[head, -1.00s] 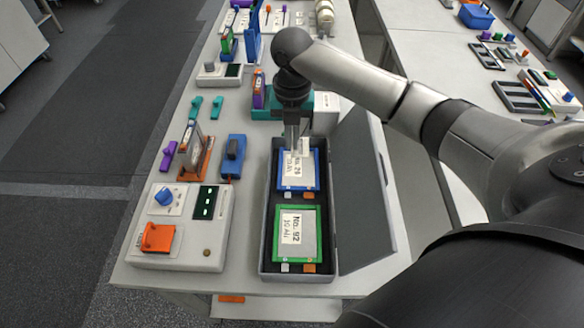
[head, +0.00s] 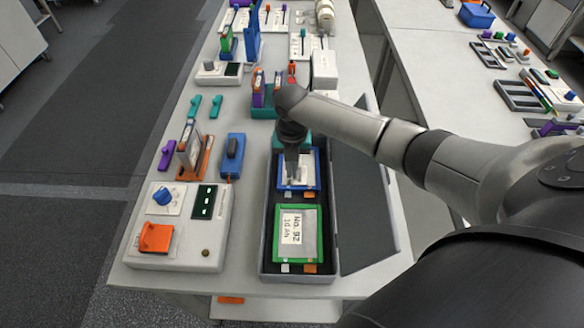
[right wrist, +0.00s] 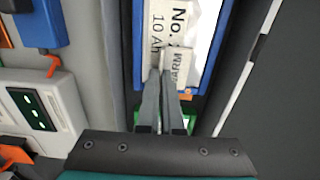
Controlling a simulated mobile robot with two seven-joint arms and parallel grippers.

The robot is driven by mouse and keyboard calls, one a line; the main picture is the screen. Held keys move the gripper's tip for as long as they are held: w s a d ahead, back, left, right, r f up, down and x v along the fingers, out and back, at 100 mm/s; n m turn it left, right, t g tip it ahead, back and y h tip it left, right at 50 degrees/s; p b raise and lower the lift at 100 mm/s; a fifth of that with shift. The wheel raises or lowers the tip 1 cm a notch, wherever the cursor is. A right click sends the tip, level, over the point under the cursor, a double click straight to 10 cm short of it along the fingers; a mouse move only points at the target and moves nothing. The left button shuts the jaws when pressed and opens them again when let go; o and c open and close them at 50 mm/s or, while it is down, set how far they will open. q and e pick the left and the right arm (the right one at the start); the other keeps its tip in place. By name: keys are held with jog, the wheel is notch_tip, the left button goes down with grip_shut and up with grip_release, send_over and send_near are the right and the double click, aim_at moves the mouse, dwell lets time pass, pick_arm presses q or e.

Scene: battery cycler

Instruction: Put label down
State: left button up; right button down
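A blue-framed battery cell (head: 309,168) lies in the far half of a dark open case (head: 265,240). A green-framed cell (head: 299,250) marked "No. 92, 10 Ah" lies in the near half. My right gripper (head: 292,180) is over the blue-framed cell and hides part of it. In the right wrist view its fingers (right wrist: 163,76) are closed on a small pale label (right wrist: 176,66) reading "WARM". This label overlaps the cell's larger printed sticker (right wrist: 163,28). I cannot tell whether it touches the cell's face. My left gripper is out of view.
The case's raised lid (head: 370,210) stands along its right side. Left of the case are a blue device (head: 233,155), an orange stand (head: 197,160) and a white cycler unit (head: 190,240) with an orange part. More fixtures crowd the table's far end.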

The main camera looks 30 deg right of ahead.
jog(key=shift+f, duration=0.1)
jog(key=c, duration=1.5)
grip_release()
jog(key=o, duration=0.4)
notch_tip(320, 180, up, 12)
jog(key=shift+r+p, duration=0.15)
jog(key=shift+p, duration=0.45)
